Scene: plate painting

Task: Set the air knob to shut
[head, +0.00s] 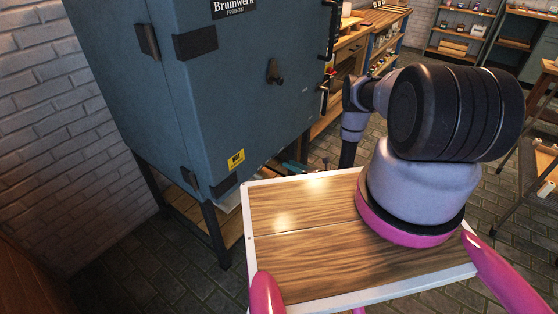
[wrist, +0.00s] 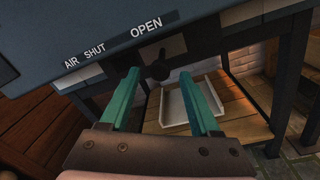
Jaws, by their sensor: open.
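The air knob (wrist: 158,71) is a small black knob on a grey patch at the lower edge of the blue-grey kiln. In the wrist view it sits between and just beyond the fingertips of my gripper (wrist: 159,73). My gripper is open, with teal fingers on either side and nothing held. The labels AIR, SHUT and OPEN (wrist: 146,27) run along the panel. A narrow part of the knob points up towards OPEN. Contact with the fingers cannot be told. In the head view, a bit of teal (head: 292,168) shows by the kiln (head: 240,100); the knob is hidden there.
A white tray (wrist: 172,110) lies on the wooden shelf (wrist: 244,135) below the knob. Dark stand legs (wrist: 291,80) rise at the right. In the head view, a workbench (head: 345,50) stands behind the kiln, and the brick floor (head: 130,270) is open at lower left.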

